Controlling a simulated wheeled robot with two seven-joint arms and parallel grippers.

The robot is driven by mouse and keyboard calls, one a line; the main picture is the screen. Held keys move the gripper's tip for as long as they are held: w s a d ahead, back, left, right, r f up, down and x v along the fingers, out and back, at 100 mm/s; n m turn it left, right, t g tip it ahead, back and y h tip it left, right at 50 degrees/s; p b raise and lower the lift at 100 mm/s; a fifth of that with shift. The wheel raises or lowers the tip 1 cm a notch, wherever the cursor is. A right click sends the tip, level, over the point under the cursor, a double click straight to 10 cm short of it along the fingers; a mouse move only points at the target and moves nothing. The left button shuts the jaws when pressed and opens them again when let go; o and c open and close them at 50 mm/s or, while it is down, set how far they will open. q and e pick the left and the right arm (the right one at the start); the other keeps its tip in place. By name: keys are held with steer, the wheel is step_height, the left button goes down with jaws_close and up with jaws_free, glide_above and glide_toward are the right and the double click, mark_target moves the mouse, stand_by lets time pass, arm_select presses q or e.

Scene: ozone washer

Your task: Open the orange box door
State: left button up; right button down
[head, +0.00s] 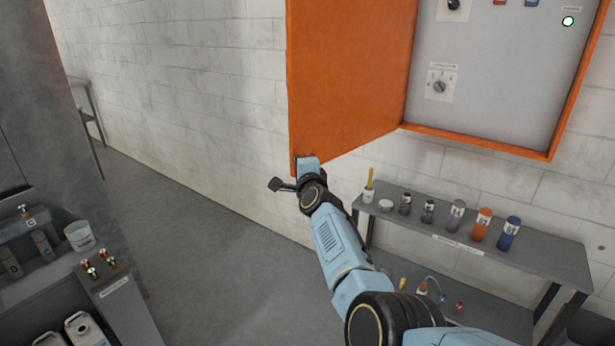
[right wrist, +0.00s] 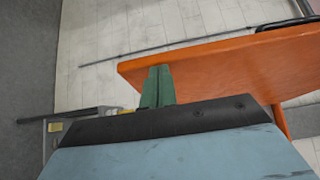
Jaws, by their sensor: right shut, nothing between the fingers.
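The orange box (head: 480,140) is mounted on the white brick wall. Its orange door (head: 350,80) stands wide open, swung out to the left, and the grey inner panel (head: 490,80) shows. My right gripper (head: 305,160) is at the lower outer corner of the door. In the right wrist view its green fingers (right wrist: 158,85) are closed together, and their tips are at the edge of the orange door (right wrist: 220,68). I cannot tell whether they touch it. My left gripper is not in view.
A grey shelf table (head: 560,248) with several bottles and jars stands under the box. At the left is a grey unit (head: 130,310) with a white bucket (head: 78,236) and canisters. The floor (head: 210,240) between them is clear.

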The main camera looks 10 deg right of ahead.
steer(key=s+p, duration=1)
steer(key=s, duration=0.1)
steer(key=s+d+f+n+g+b, duration=0.1)
steer(key=s+f+n+g+b, duration=0.25)
steer(key=s+f, duration=0.8)
steer(key=s+f+n+g+b, duration=0.25)
steer(key=s+f+n, duration=0.2)
steer(key=f, duration=1.45)
steer(key=s+d+f+n+g+b, duration=0.1)
steer(key=s+f+n+g+b, duration=0.25)
steer(key=s+f, duration=0.85)
steer(key=s+d+f+n+g+b, duration=0.2)
steer(key=s+d+f, duration=0.1)
steer(key=s+f, duration=0.5)
steer(key=s+d+f+n+g+b, duration=0.3)
steer(key=s+f, duration=0.6)
steer(key=s, duration=0.6)
steer(key=s+d+f+n+g+h+b, duration=0.1)
steer(key=s+d+f+n+g+b, duration=0.1)
steer(key=s+f, duration=0.6)
steer(key=s+d+n+b, duration=0.1)
steer(key=s, duration=0.3)
steer(key=shift+s+d+f, duration=0.15)
steer(key=shift+f, duration=0.25)
steer(key=shift+n+g, duration=0.25)
